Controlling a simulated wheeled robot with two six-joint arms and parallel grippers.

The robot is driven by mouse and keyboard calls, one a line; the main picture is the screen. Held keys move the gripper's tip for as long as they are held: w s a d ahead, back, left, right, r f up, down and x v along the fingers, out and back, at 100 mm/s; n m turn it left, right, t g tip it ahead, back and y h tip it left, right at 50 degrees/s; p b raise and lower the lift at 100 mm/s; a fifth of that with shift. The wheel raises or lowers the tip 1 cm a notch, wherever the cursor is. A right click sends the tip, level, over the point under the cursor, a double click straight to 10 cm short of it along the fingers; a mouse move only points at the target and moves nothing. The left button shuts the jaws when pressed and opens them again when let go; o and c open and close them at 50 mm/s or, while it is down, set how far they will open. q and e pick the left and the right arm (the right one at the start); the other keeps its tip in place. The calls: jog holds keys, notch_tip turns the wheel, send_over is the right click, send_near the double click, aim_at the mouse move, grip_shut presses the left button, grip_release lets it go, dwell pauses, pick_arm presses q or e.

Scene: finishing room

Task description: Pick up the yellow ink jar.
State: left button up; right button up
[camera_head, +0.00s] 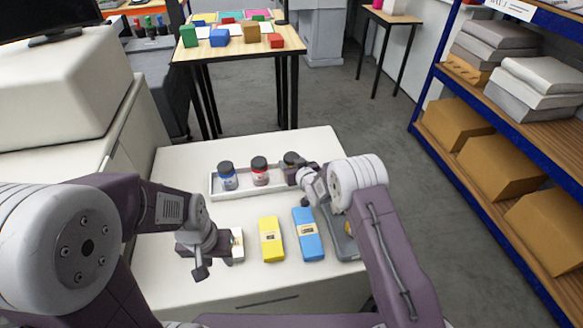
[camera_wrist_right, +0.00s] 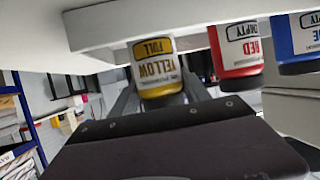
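The yellow ink jar (camera_wrist_right: 157,68), labelled "FULL YELLOW", appears inverted in the right wrist view, at the end of the row in the tray. In the head view its dark lid (camera_head: 291,158) shows behind my right gripper (camera_head: 300,179), which hides most of it. My right gripper (camera_wrist_right: 162,92) has its fingers apart, one on each side of the yellow jar; I see no clear grip. My left gripper (camera_head: 203,262) is low over the table's left side, beside a white carton (camera_head: 237,246); its finger gap is unclear.
The white tray (camera_head: 214,188) also holds a blue jar (camera_head: 228,178) and a red jar (camera_head: 260,173), both labelled "EMPTY". A yellow carton (camera_head: 271,240) and a blue carton (camera_head: 308,235) lie in front. Shelving (camera_head: 440,75) stands at right.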

aim_at(295, 156)
grip_shut()
jog(key=shift+r, duration=0.1)
jog(key=shift+r, duration=0.3)
jog(key=r, duration=0.2)
jog(key=d+r, duration=0.1)
jog(key=r, duration=0.1)
jog(key=shift+d, duration=0.1)
jog(key=s+d+r, duration=0.2)
jog(key=d+r, duration=0.4)
jog(key=d, duration=0.4)
jog(key=shift+d+r, duration=0.15)
